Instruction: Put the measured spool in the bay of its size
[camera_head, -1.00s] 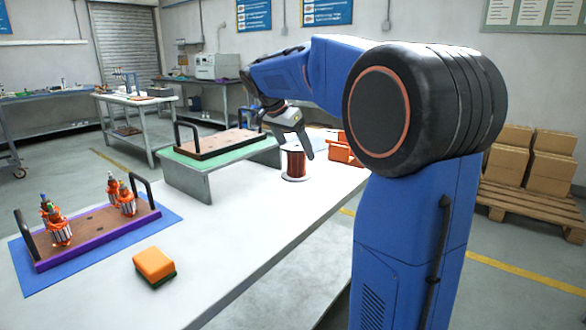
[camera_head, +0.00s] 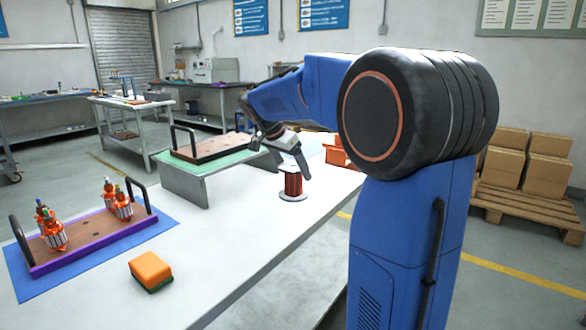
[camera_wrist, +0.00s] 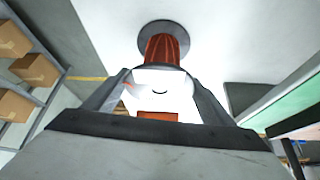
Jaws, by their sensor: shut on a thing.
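A spool of copper-red wire (camera_head: 293,184) with pale end discs is upright over the white bench. My gripper (camera_head: 294,165) is shut on its upper part from above. I cannot tell whether its lower disc touches the bench. In the wrist view the red winding (camera_wrist: 164,48) and a grey round disc show beyond the pale near end, between the two fingers (camera_wrist: 160,95). Orange bins (camera_head: 336,156) stand on the bench behind and right of the spool, partly hidden by my arm. I cannot make out bay sizes.
An orange and green sponge (camera_head: 150,269) lies on the near bench. A handled tray (camera_head: 95,248) with several armatures sits on a blue mat at left. A green-topped riser (camera_head: 190,172) bears another handled tray. The bench between sponge and spool is clear.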

